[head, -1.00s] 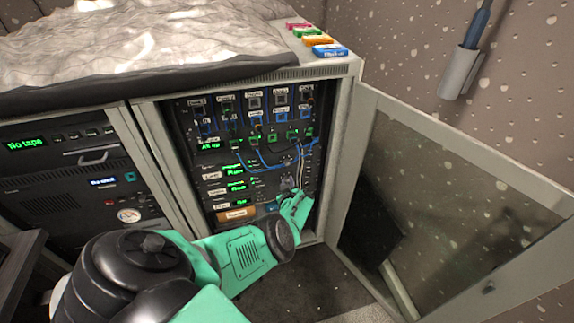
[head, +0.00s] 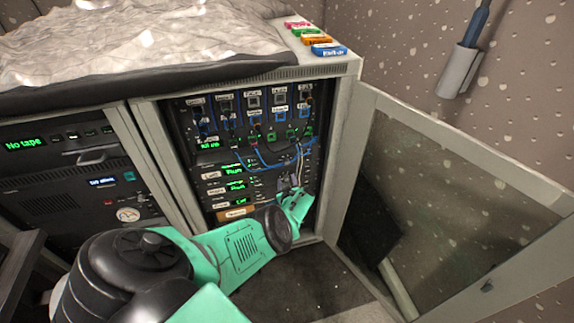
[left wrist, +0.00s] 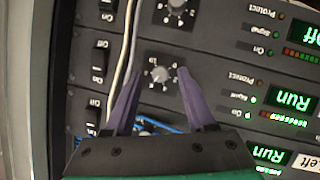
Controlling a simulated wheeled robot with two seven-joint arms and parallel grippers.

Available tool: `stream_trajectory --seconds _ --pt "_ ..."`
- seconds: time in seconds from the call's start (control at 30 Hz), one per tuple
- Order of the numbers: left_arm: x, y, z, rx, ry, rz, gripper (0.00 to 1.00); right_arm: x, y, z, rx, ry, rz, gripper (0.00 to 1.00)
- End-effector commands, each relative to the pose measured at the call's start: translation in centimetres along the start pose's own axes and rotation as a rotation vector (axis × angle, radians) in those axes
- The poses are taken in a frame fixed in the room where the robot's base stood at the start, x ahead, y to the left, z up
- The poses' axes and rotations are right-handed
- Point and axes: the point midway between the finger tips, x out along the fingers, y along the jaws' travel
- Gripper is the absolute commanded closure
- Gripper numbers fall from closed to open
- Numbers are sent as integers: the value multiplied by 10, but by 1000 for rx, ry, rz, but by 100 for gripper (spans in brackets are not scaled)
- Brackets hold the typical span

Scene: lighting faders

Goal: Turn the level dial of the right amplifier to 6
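The equipment rack (head: 333,185) stands open, with a stack of amplifiers in its lower part. In the head view, the amplifier displays (head: 234,187) glow green beside small labels that are hard to read. My left gripper (head: 292,188) is at the right side of this stack. In the left wrist view, the gripper (left wrist: 160,76) is open, with one purple finger on each side of a grey level dial (left wrist: 160,76). Gaps show between the dial and both fingers. This dial's row has a green "Run" display (left wrist: 294,104). Its pointer setting is too small to read. My right gripper is out of view.
Another dial (left wrist: 178,8) and rocker switches (left wrist: 99,62) lie close to the fingers. White cables (left wrist: 122,45) and blue cables (left wrist: 155,124) run nearby. The glass door (head: 440,190) stands open on the right, with clear floor (head: 300,285) before the rack.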

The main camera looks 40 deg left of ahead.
Motion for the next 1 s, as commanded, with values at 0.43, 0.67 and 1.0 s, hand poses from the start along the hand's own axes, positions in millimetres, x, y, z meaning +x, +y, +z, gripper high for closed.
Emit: stream_trajectory --seconds 0.43,0.67,1.0 --pt "-76 4 -11 3 -5 -1 44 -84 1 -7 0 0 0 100" --pt "-133 2 -5 0 -3 0 44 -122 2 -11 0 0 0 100" --pt "-146 0 0 0 0 0 44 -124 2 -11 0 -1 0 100"
